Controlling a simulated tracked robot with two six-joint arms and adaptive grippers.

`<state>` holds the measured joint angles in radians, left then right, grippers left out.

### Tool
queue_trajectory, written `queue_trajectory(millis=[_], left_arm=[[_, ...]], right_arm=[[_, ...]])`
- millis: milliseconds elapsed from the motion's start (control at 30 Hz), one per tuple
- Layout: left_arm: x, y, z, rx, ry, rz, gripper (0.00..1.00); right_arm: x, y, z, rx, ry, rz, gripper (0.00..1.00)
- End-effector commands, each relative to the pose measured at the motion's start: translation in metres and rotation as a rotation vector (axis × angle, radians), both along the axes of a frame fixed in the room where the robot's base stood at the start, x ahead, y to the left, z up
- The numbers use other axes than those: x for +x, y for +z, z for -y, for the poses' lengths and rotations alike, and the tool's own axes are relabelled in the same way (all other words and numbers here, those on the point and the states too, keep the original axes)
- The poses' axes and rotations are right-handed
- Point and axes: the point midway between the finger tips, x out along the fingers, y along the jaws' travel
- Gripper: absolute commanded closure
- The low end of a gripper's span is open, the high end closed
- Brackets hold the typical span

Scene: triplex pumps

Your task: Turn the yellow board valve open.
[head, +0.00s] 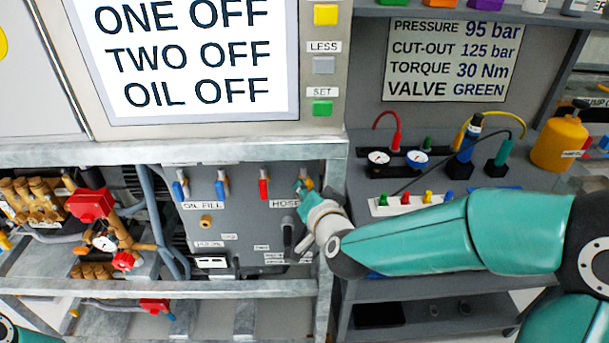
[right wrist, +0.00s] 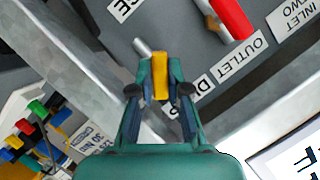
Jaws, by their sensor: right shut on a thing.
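The yellow valve handle (right wrist: 160,75) stands between the two fingers of my right gripper (right wrist: 160,88) in the right wrist view. The gripper is shut on it. In the head view my right gripper (head: 304,188) is at the right end of the grey valve board (head: 233,222) and hides the yellow handle. I cannot tell whether the valve is open or closed. My left gripper is not in view.
A red-handled valve (head: 263,187) and two blue-handled valves, one on the far left (head: 181,188), sit left of my gripper. A galvanised frame post (head: 328,230) stands close on its right. The screen (head: 190,55) reads ONE OFF, TWO OFF, OIL OFF.

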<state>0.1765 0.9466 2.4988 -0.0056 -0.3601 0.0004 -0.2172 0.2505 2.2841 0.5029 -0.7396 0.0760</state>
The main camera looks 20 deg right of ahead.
Motion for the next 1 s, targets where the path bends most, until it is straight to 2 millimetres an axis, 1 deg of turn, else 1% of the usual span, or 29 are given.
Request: queue_trajectory(millis=[33,100,300,500,700,1000], left_arm=[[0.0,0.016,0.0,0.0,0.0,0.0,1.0],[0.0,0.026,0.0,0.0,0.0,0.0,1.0],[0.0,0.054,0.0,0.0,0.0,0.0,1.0],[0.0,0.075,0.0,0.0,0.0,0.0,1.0],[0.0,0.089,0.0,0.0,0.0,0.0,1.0],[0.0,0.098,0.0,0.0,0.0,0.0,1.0]], right_arm=[[-0.001,0.003,-0.002,-0.043,0.003,-0.027,1.0],[-0.001,0.003,-0.002,-0.107,0.003,-0.045,1.0],[-0.001,0.003,-0.003,-0.291,0.005,-0.096,1.0],[-0.001,0.001,-0.004,-0.455,0.007,-0.144,1.0],[-0.001,0.0,-0.004,-0.578,0.006,-0.178,1.0],[-0.001,-0.002,-0.003,-0.668,0.005,-0.201,1.0]])
